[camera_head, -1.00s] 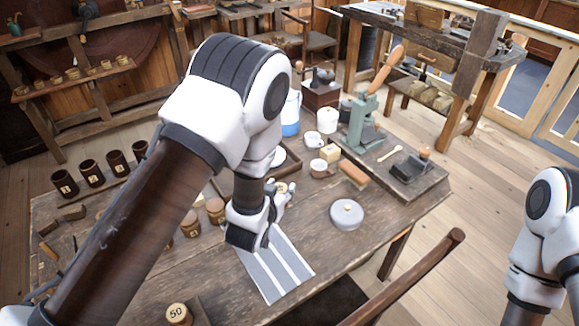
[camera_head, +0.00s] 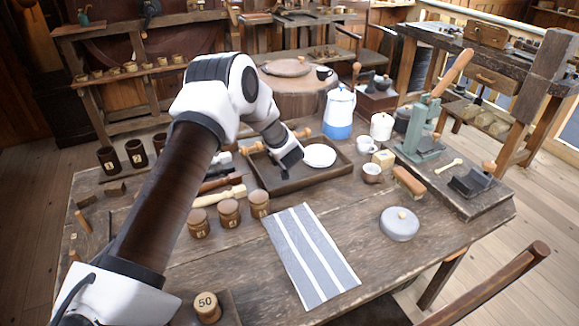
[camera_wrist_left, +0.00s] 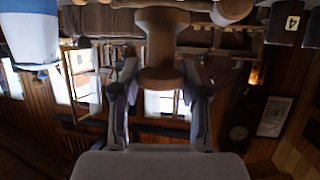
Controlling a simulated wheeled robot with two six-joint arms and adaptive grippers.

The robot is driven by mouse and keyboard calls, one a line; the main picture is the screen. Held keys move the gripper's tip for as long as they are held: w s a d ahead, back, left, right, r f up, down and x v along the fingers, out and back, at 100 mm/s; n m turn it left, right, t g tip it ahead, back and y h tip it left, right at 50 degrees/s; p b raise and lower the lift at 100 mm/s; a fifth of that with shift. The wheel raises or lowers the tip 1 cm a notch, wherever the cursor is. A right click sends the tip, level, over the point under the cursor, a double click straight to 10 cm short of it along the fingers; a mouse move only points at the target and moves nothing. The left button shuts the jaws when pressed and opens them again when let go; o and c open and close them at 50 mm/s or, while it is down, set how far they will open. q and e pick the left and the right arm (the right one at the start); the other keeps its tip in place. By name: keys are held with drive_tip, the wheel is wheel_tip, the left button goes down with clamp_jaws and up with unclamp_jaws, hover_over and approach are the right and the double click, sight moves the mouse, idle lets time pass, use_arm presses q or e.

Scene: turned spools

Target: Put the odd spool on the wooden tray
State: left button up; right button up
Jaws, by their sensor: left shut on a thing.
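My left gripper (camera_head: 290,161) is over the dark wooden tray (camera_head: 269,189) in the head view. In the left wrist view, the gripper (camera_wrist_left: 160,92) is shut on a brown wooden spool (camera_wrist_left: 162,47), with its waist and wide flanges between the fingers. In the head view the held spool is not clearly visible behind my wrist. A white round dish (camera_head: 320,156) sits in the right part of the tray. My right gripper is out of view.
Left of a striped cloth (camera_head: 310,257) stand several labelled brown pots (camera_head: 229,213). A grey lidded tin (camera_head: 399,224) is at right.

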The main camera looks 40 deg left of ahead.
use_arm(q)
wheel_tip(320, 180, down, 8)
drive_tip(key=shift+f, duration=0.1)
drive_tip(key=o, duration=1.1)
drive_tip(key=shift+c, duration=0.2)
drive_tip(key=shift+r+p, duration=0.3)
drive_tip(key=v, duration=1.2)
drive_tip(key=shift+f+b, duration=0.15)
drive_tip(key=shift+b, duration=0.3)
drive_tip(key=shift+d, duration=0.1)
